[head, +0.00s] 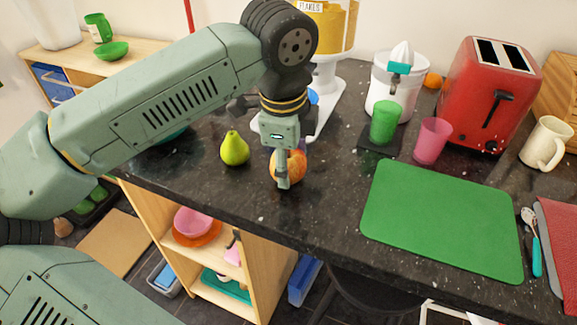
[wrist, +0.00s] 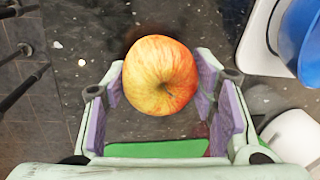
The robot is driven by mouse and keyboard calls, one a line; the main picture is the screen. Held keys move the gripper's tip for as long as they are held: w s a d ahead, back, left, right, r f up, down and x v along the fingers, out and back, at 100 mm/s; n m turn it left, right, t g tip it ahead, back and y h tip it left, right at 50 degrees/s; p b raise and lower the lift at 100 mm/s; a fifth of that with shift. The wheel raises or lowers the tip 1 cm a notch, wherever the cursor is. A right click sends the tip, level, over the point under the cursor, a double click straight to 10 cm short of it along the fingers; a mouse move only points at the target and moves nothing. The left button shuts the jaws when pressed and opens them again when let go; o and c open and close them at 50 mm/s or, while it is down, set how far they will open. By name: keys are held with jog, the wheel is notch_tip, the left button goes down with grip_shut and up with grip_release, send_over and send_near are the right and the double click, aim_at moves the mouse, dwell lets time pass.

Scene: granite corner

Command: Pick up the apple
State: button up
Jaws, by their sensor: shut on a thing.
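The red and yellow apple (head: 293,167) is at the dark countertop near its front edge in the head view, partly hidden by my gripper. In the wrist view the apple (wrist: 160,76) sits between the two purple-padded fingers. My gripper (head: 286,172) points down over the counter and is shut on the apple, one finger on each side. It also shows in the wrist view (wrist: 161,88). I cannot tell whether the apple is touching the counter.
A green pear (head: 234,149) stands left of the apple. A green cutting board (head: 440,215) lies to the right. A pink cup (head: 432,141), a green cup (head: 384,122) and a red toaster (head: 488,92) stand behind. The counter's front edge is close to the apple.

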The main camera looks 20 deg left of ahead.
jog(key=shift+s+a+r+b, duration=0.1)
jog(key=shift+s+r+b, duration=0.1)
jog(key=shift+r+b, duration=0.55)
jog(key=s+a+r+b, duration=0.2)
jog(key=s+b, duration=0.2)
jog(key=s, duration=1.1)
jog(key=w+a+r+p, duration=0.4)
jog(key=a, duration=0.4)
jog(key=w+a+r+p, duration=0.3)
jog(key=w+a+p, duration=0.1)
jog(key=a, duration=0.5)
jog(key=w+a+p, duration=0.1)
jog(key=w+a, duration=0.4)
jog(key=a, duration=0.4)
jog(key=w+a+p, duration=0.1)
jog(key=w+a, duration=0.4)
jog(key=a, duration=0.4)
jog(key=shift+f+p, duration=0.4)
jog(key=shift+f, duration=0.15)
jog(key=shift+f+b, duration=1.85)
jog(key=shift+f, duration=0.75)
jog(key=shift+f+b, duration=0.85)
jog(key=shift+f, duration=0.35)
